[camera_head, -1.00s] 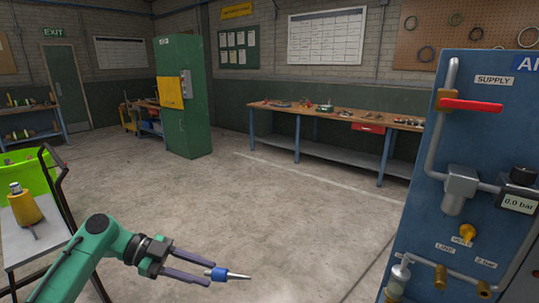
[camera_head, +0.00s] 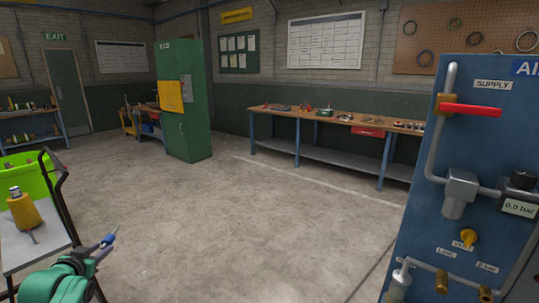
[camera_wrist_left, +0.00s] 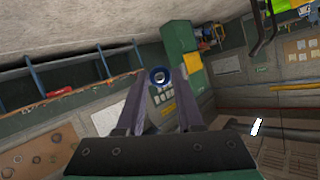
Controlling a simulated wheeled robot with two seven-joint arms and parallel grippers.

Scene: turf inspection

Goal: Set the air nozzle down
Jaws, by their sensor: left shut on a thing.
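The air nozzle (camera_head: 108,240) has a blue body and a small tip, and sits between the fingertips of my left gripper (camera_head: 103,246) at the lower left of the head view. The gripper is shut on it, in the air beside the cart. In the left wrist view the nozzle (camera_wrist_left: 158,77) shows end-on as a blue ring with a pale centre, between the two grey fingers (camera_wrist_left: 160,90). The grey top of the cart (camera_head: 20,254) is left of the gripper. My right gripper is not in view.
On the cart stand a yellow bottle-like object (camera_head: 23,209) and, behind it, a lime green bin (camera_head: 30,172). The cart's black handle (camera_head: 60,195) rises near my left gripper. A blue air panel (camera_head: 440,220) with a red lever stands at right. The middle floor is clear.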

